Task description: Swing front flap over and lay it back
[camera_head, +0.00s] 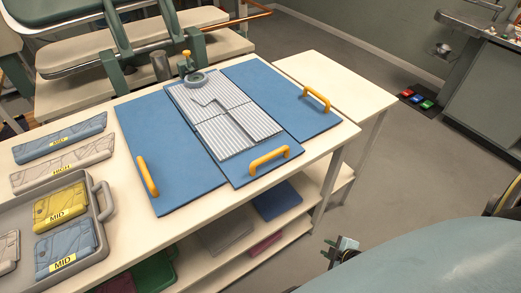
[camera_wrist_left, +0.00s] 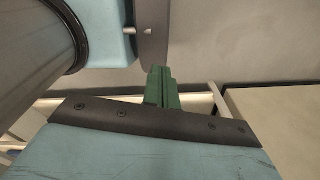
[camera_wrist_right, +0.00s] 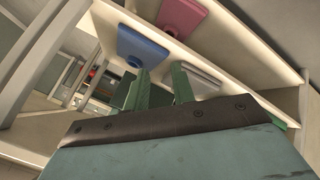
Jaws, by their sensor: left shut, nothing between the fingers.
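The blue folding board (camera_head: 155,125) lies flat on the white table, with blue panels left and right and orange handles. The front flap (camera_head: 236,173) lies flat at the near end of the middle strip, its orange handle (camera_head: 269,160) near the table's front edge. A grey ribbed garment (camera_head: 216,112) lies along the middle strip and partly over the flap. My right gripper (camera_head: 341,250) is low, in front of the table and apart from the board; its green fingers (camera_wrist_right: 161,84) stand apart, empty. My left gripper (camera_wrist_left: 162,88) shows only in its wrist view, fingers together and empty.
A grey tray (camera_head: 103,207) with labelled folded pieces stands at the table's left, with two more pieces behind it. A yellow-knobbed clamp (camera_head: 187,56) stands at the board's far end. A lower shelf holds a blue item (camera_head: 277,200). The tabletop right of the board is bare.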

